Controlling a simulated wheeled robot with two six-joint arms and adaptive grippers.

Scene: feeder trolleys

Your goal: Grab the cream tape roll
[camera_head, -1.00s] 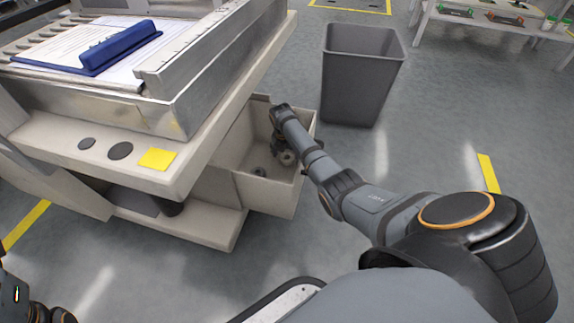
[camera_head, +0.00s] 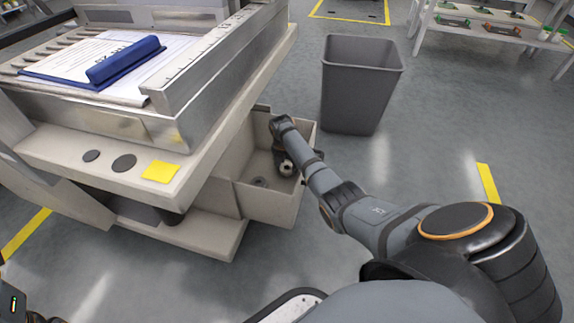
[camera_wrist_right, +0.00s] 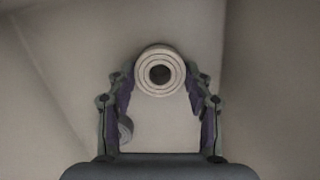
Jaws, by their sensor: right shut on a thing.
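The cream tape roll (camera_wrist_right: 160,72) sits between the two fingertips of my right gripper (camera_wrist_right: 160,80) in the right wrist view, its ring face and dark centre hole toward the camera. The fingers are shut on it, one on each side.
Bin walls surround the gripper, and the trolley top (camera_head: 150,178) overhangs at left. A grey waste bin (camera_head: 360,90) stands behind.

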